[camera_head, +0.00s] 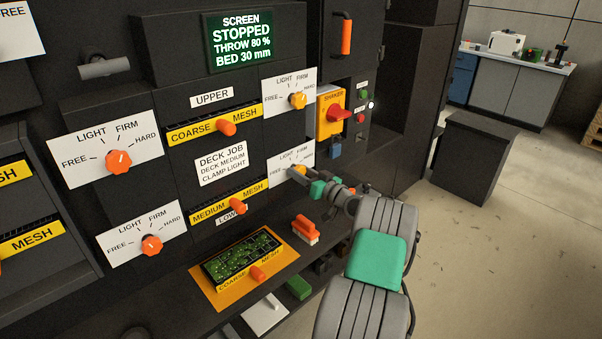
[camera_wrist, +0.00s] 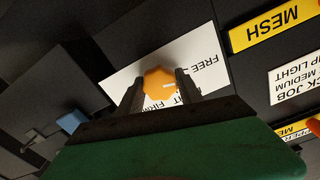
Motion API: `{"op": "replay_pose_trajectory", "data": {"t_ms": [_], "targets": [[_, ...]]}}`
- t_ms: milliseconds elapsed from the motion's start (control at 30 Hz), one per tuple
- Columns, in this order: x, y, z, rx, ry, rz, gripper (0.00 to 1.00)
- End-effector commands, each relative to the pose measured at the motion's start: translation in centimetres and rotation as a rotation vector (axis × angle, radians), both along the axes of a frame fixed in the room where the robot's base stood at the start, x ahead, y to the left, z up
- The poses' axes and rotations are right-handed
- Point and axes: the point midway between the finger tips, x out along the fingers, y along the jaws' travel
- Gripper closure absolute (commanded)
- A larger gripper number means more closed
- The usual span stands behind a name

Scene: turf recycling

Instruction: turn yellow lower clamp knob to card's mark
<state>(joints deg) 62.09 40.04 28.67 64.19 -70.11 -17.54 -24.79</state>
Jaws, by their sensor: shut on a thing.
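The yellow lower clamp knob (camera_head: 299,169) sits on a white dial plate (camera_head: 279,172) on the machine's dark front. In the wrist view the knob (camera_wrist: 158,83) is between the two fingers of my gripper (camera_wrist: 160,86), which is shut on it. A pale pointer line on the knob points right in that upside-down view, toward the FREE and LIGHT side; the exact mark is hard to tell. My gripper (camera_head: 302,173) reaches the knob from the right in the head view. The card (camera_head: 222,164) reads DECK JOB, DECK MEDIUM, CLAMP LIGHT.
The yellow upper knob (camera_head: 298,100) is above, with a red shaker switch (camera_head: 338,114) to its right. Orange knobs (camera_head: 118,161) are on the left dials. A green-filled mesh tray (camera_head: 241,258) and an orange-handled brush (camera_head: 306,229) lie on the shelf below.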

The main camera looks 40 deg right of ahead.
Motion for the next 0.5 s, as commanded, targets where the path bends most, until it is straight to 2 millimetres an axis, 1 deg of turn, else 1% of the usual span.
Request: {"op": "replay_pose_trajectory", "data": {"t_ms": [33, 267, 500], "targets": [[0.00, -0.01, 0.01, 0.000, 0.000, 0.000, 0.78], [0.00, -0.01, 0.01, 0.000, 0.000, 0.000, 0.97], [-0.01, -0.02, -0.06, 0.013, 0.000, 0.000, 0.98]]}}
